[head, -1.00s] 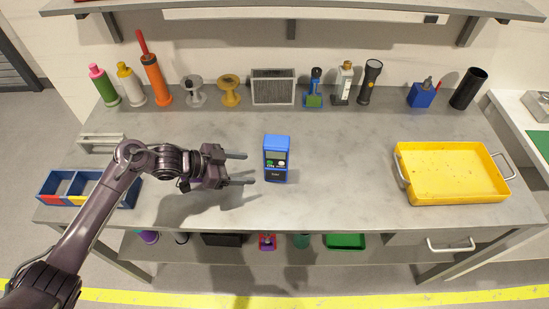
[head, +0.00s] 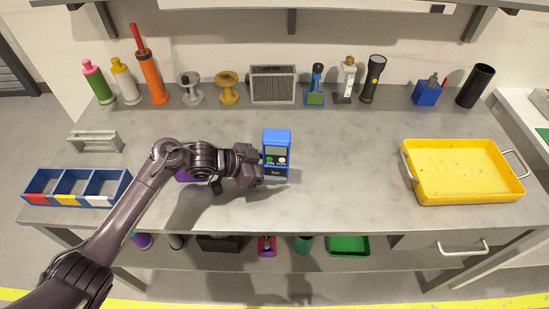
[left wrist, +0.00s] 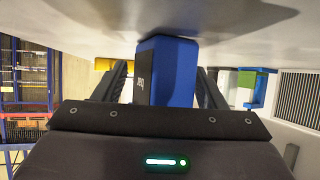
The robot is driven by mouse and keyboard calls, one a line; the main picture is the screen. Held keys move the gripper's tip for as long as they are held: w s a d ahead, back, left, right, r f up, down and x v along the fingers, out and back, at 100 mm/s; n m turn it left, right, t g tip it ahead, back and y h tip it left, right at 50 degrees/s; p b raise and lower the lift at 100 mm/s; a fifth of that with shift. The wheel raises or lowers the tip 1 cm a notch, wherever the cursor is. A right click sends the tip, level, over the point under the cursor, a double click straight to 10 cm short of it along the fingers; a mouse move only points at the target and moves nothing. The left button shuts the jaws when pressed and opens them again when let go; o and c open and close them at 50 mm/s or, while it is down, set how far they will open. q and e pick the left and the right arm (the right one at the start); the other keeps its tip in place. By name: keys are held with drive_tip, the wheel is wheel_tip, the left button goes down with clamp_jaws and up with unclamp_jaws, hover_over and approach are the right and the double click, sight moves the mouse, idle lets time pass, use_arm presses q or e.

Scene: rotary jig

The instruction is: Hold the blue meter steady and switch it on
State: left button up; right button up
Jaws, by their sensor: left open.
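The blue meter (head: 277,155) stands upright near the middle of the grey workbench, with a dark screen, a green button and white markings on its face. My left gripper (head: 262,168) is open at the meter's left side in the head view. In the left wrist view the meter (left wrist: 168,70) is between the two dark fingers (left wrist: 164,85), one on each side. I see a gap beside the right finger; contact on the left is unclear. My fingertips are partly hidden in the head view. My right gripper is not in view.
A yellow tray (head: 463,170) lies at the right and a blue divided bin (head: 78,188) at the left. A purple thing (head: 187,176) is partly hidden behind my left arm. Bottles, spools and a torch (head: 373,80) line the back. The bench right of the meter is clear.

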use_arm(q)
drive_tip(key=c, duration=0.8)
drive_tip(key=shift+c, duration=0.2)
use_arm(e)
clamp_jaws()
use_arm(q)
drive_tip(key=shift+f, duration=0.1)
idle(1.0)
